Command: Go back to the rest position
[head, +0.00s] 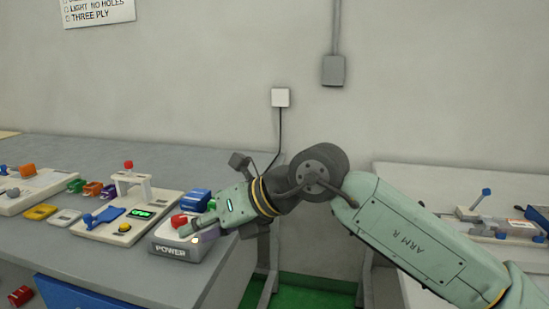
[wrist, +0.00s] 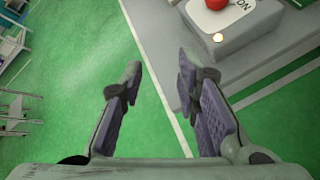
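My gripper (head: 190,230) is at the right end of the grey table, its fingers beside the red button (head: 179,221) of the grey POWER box (head: 172,247). In the wrist view my gripper (wrist: 160,72) has its two fingers apart with nothing between them. The red button (wrist: 215,3) and a lit lamp (wrist: 218,38) on the box (wrist: 245,32) show beyond the fingers. The box lies to the upper right there, and green floor shows below the left finger. I cannot tell from the head view whether a finger touches the box.
The grey table (head: 110,270) holds a white device with a green display (head: 141,213), a blue block (head: 196,200) and several coloured pieces. A second table (head: 440,185) with tools stands at the right. A cable runs down the wall from a white socket (head: 280,97).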

